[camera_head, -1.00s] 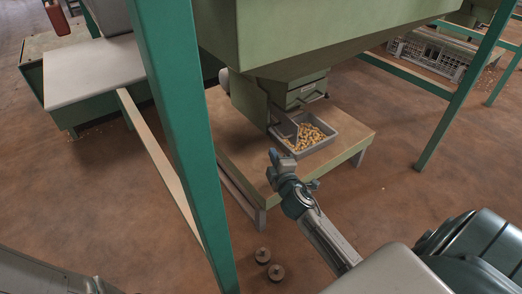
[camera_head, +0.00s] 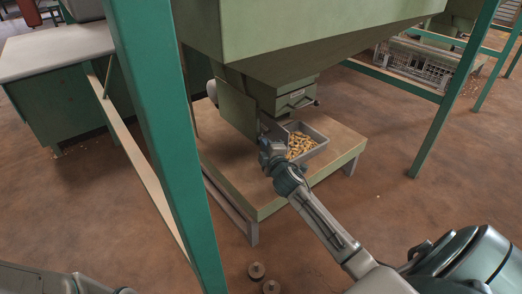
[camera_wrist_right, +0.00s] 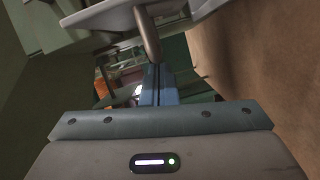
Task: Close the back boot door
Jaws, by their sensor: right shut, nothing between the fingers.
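A green hopper (camera_head: 310,28) narrows to a boot (camera_head: 284,94) above a low table. A front drawer-like panel (camera_head: 296,98) with a handle faces the right side. A flat green panel (camera_head: 238,103), which looks like a boot door, stands out from the boot's left side; how far it is open I cannot tell. My right gripper (camera_head: 268,149) is shut and empty, just below that panel's lower right edge and left of the tray. In the right wrist view, its blue fingers (camera_wrist_right: 157,84) are together, near a grey rod (camera_wrist_right: 148,36). My left gripper is out of view.
A grey tray (camera_head: 318,150) of nuts sits under the boot on the low wooden table (camera_head: 236,180). A green post (camera_head: 165,140) stands close on the left. The floor right of the table is clear.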

